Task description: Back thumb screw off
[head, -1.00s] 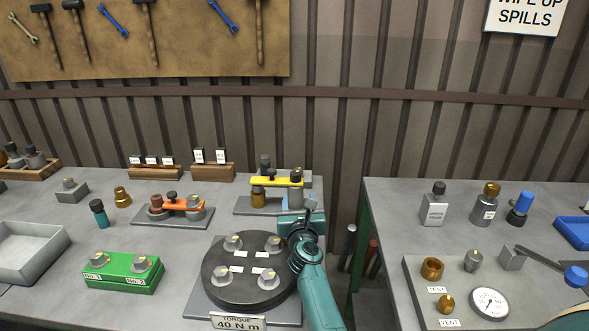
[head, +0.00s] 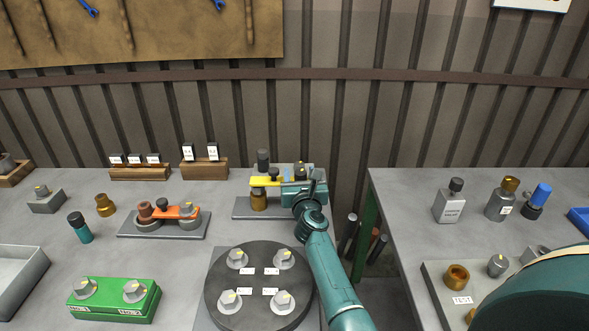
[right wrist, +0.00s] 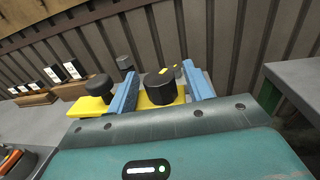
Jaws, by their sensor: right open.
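A yellow bar (head: 262,182) lies across a fixture with a grey base plate (head: 243,209) and a brass cylinder (head: 258,201) under its left end. One black thumb screw (head: 274,174) stands on the bar, left of my gripper. It also shows in the right wrist view (right wrist: 98,86). Another black thumb screw (right wrist: 160,88) with a yellow mark stands on the bar between the blue fingers of my right gripper (right wrist: 162,92). The fingers are apart on either side of it; contact cannot be told. In the head view my right gripper (head: 301,176) hides much of the fixture's right end. My left gripper is out of view.
A dark post (head: 263,160) stands behind the bar. A similar fixture with an orange bar (head: 176,212) is to the left. A round black turntable (head: 258,308) with several knobs is in front. A gap separates this bench from the right bench (head: 405,200).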

